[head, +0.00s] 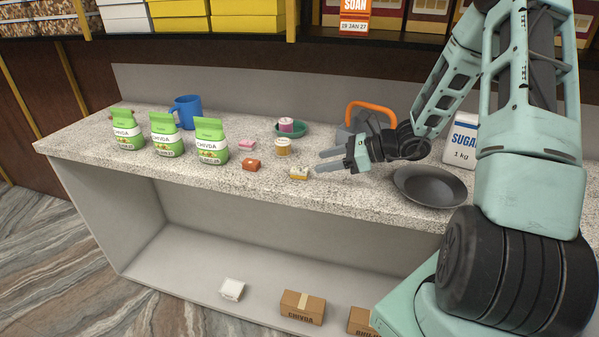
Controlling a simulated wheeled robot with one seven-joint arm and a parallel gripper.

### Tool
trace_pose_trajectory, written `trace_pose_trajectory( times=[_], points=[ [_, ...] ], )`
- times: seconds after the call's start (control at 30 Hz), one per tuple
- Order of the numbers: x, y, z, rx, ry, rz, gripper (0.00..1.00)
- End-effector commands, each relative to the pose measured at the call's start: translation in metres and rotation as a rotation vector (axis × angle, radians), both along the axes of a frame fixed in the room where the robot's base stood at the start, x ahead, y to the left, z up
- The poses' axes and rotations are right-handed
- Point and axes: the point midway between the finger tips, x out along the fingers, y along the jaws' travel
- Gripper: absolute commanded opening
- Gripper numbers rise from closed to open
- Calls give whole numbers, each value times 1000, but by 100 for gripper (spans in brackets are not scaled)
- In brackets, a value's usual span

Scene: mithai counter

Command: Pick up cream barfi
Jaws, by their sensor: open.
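A small cream and yellow block (299,174), which looks like the cream barfi, lies on the speckled counter (350,190) near its front edge. My gripper (320,161) is open, with its fingers pointing left. In the picture its fingertips are just up and to the right of the block. Nothing shows between the fingers. I cannot tell how high they are above the counter.
A green bowl (298,131) is behind. A dark pan (430,187) is right. Green chivda bags (211,141) stand left.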

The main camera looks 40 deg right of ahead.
Motion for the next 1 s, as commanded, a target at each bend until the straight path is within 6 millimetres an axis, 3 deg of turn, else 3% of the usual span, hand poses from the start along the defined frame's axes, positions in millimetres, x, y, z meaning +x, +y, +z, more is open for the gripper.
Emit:
trace_pose_trajectory(
  times=[0.1,0.37,0.7,1.0],
  points=[
    [13,13,-7,2,2,3,53],
    [27,24,-16,1,1,2,53],
    [56,45,-40,1,1,2,53],
    [59,48,-42,-1,-1,2,50]
  ],
)
